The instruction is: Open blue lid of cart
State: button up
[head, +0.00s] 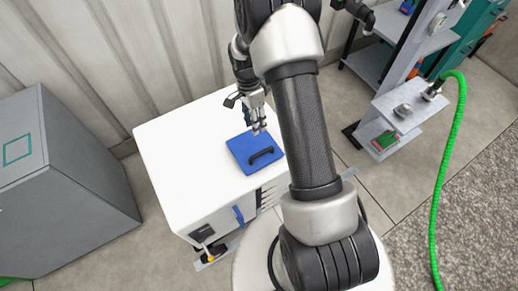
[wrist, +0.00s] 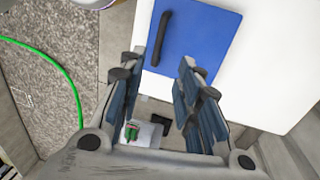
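The blue lid (head: 243,151) lies flat and closed on the top of the white cart (head: 175,150), near its right edge. It has a black bar handle (head: 262,153) along its front side. In the wrist view the blue lid (wrist: 205,40) and its handle (wrist: 162,38) show at the top, beyond my fingers. My gripper (head: 258,129) is over the back right part of the lid. In the wrist view my gripper (wrist: 160,75) has its fingers spread apart with nothing between them. The fingers are off the handle; whether they touch the lid is unclear.
A grey cabinet (head: 100,150) stands left of the cart, and a corrugated wall (head: 150,50) runs behind. At the right are a grey shelf stand (head: 400,105) and a hanging green hose (head: 447,165). The left part of the cart top is clear.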

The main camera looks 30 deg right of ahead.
aim_at(260, 153)
jog(key=s+f+b, duration=0.1)
jog(key=f, duration=0.3)
jog(key=s+f+b, duration=0.1)
jog(key=f, duration=0.4)
jog(key=f+b, duration=0.1)
jog(key=f, duration=0.4)
jog(key=shift+s+b, duration=0.35)
jog(key=shift+s, duration=0.05)
jog(key=shift+c, duration=0.5)
grip_shut()
